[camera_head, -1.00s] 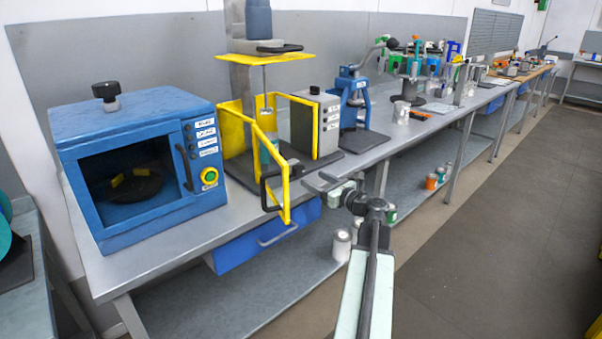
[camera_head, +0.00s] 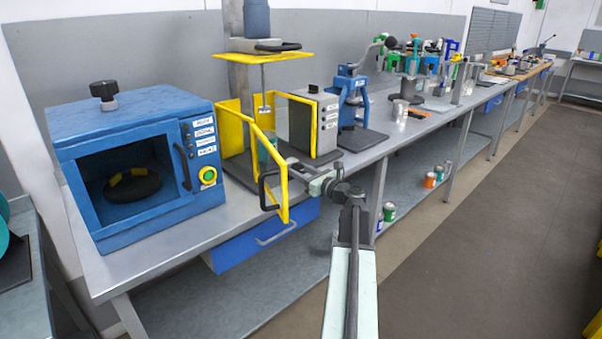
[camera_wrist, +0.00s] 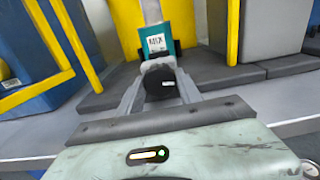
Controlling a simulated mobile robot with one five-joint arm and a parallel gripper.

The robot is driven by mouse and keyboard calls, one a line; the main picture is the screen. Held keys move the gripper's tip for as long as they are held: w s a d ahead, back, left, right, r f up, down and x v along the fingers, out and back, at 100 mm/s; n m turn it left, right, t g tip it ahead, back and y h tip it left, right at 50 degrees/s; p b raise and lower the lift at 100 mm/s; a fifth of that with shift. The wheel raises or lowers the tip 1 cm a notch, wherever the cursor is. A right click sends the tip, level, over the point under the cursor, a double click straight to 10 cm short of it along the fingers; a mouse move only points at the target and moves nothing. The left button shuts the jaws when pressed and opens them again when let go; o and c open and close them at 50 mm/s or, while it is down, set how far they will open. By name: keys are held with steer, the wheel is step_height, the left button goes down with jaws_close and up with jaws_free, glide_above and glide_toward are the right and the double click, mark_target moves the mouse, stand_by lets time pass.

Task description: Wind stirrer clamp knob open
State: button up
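The stirrer (camera_head: 262,57) stands on the bench with a yellow plate, a thin vertical shaft (camera_head: 263,85) and an open yellow guard frame (camera_head: 283,190). A teal container (camera_head: 266,150) sits low inside it; its label shows in the wrist view, where the container (camera_wrist: 133,38) is straight ahead. A dark round knob (camera_wrist: 160,83), apparently the clamp knob, is in front of the container. My gripper (camera_head: 292,164) reaches in beside the guard. In the wrist view, its fingers (camera_wrist: 160,78) are apart, one on each side of the knob; contact cannot be made out.
The yellow guard frame's black handle (camera_head: 268,190) is close left of my gripper. A blue oven (camera_head: 140,160) is at the left, a blue press (camera_head: 350,100) farther right. The floor aisle is clear.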

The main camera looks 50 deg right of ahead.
steer(key=shift+n, duration=0.8)
steer(key=o, duration=1.4)
steer(key=shift+s, duration=0.1)
steer(key=s, duration=0.7)
steer(key=shift+s+a, duration=0.3)
